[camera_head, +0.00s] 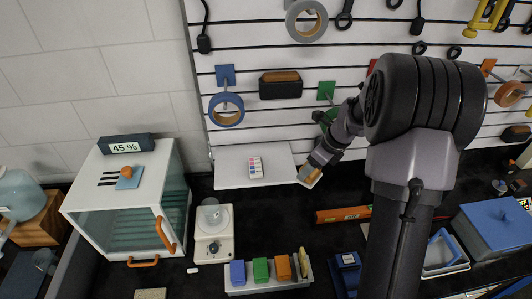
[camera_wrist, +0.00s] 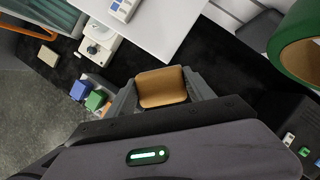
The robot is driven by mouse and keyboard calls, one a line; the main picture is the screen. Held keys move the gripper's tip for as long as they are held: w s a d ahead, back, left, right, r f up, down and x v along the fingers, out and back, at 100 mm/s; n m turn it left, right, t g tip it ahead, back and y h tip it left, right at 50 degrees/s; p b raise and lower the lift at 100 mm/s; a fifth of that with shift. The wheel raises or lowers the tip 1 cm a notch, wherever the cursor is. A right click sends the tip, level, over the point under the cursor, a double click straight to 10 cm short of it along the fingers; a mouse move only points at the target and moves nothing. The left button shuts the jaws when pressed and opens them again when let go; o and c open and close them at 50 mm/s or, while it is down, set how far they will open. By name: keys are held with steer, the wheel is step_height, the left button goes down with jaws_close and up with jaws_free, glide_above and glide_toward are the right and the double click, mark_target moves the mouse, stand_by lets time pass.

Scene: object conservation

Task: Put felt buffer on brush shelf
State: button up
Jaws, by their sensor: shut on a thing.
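The felt buffer, a tan block with rounded corners, is held in my gripper (camera_head: 309,176). In the wrist view the buffer (camera_wrist: 162,87) shows between the two grey fingers, which are shut on it. A white shelf (camera_head: 228,168), which I take for the brush shelf, juts from the pegboard wall just left of my gripper. It also shows in the wrist view (camera_wrist: 165,30), ahead of the fingers. The buffer is near the shelf's right edge; I cannot tell its exact height above it. My fingers partly hide the buffer in the head view.
A small white block with coloured marks (camera_head: 255,167) lies on the shelf; its right part is bare. Blue tape (camera_head: 226,110) and a black holder (camera_head: 280,86) hang above. A glass-fronted cabinet (camera_head: 125,200), a white scale (camera_head: 213,235) and a rack of coloured blocks (camera_head: 268,285) stand below.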

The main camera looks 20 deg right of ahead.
steer(key=w+a, duration=0.1)
steer(key=w, duration=0.2)
steer(key=w+a+p, duration=0.1)
steer(key=w+a, duration=0.1)
steer(key=w, duration=0.2)
steer(key=w+a+f+p, duration=0.1)
steer(key=w, duration=0.3)
steer(key=shift+w+a+f, duration=0.1)
steer(key=shift+w+a, duration=0.15)
steer(key=shift+a, duration=0.1)
steer(key=shift+w+a+f, duration=0.1)
steer(key=shift+f, duration=0.2)
step_height(320, 180, down, 3)
steer(key=shift+w+f, duration=0.1)
steer(key=shift+f, duration=0.15)
steer(key=o, duration=1.4)
steer(key=shift+o, duration=0.2)
